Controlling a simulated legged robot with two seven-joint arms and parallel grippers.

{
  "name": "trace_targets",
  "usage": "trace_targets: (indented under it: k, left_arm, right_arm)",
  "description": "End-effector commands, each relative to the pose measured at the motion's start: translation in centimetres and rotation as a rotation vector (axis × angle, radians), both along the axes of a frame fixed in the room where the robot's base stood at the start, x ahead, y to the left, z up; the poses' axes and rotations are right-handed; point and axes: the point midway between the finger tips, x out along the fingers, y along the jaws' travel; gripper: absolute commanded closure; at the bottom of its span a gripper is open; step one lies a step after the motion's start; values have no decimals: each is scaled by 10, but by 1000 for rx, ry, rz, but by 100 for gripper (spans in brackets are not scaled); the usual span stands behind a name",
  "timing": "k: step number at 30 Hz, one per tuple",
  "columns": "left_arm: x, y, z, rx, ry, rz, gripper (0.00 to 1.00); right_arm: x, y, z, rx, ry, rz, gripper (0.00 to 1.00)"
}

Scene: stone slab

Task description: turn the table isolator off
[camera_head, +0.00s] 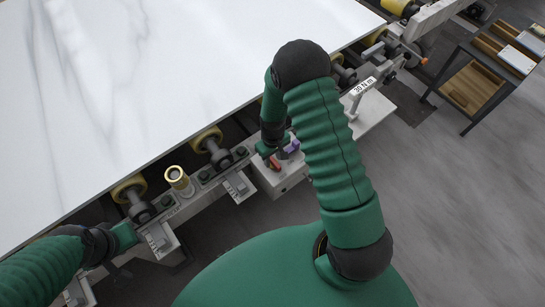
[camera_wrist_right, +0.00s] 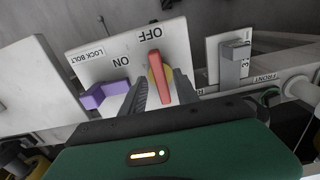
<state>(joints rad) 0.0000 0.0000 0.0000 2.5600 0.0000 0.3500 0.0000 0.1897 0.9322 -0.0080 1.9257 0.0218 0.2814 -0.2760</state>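The table isolator is a red handle (camera_wrist_right: 157,75) on a yellow disc, on a white panel marked ON and OFF. Its upper end in the right wrist view points toward the OFF label (camera_wrist_right: 150,34); the ON label (camera_wrist_right: 121,62) is to the left. In the head view the red handle (camera_head: 274,163) shows small below my right gripper (camera_head: 270,152). In the wrist view my right gripper (camera_wrist_right: 161,78) is open, one dark finger on each side of the handle, with gaps visible. My left gripper (camera_head: 126,236) is at the table's edge at left; its fingers cannot be made out.
A purple lever (camera_wrist_right: 105,94) by the LOCK BOLT label is just left of the handle. A grey lever (camera_wrist_right: 235,62) on another white panel is at right. The white stone slab (camera_head: 150,80) lies on rollers. A dark shelf table (camera_head: 480,75) stands at upper right; floor there is clear.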

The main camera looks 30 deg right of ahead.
Motion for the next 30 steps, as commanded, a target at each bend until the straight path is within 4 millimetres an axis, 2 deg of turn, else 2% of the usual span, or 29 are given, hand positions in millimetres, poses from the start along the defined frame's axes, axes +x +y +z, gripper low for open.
trace_targets:
  k: [7,11,14,24,27,30]
  left_arm:
    - [0,0,0,0,0,0,64]
    - [0,0,1,0,0,0,64]
    - [0,0,2,0,0,0,64]
    - [0,0,6,0,0,0,64]
    - [0,0,7,0,0,0,64]
    - [0,0,7,0,0,0,64]
  right_arm:
    - [0,0,0,1,1,2,64]
    - [0,1,12,1,0,2,64]
    - [1,0,34,0,-4,2,64]
    - [2,0,132,-1,-4,2,64]
    - [2,0,151,0,-2,2,64]
    - [1,0,163,0,0,2,64]
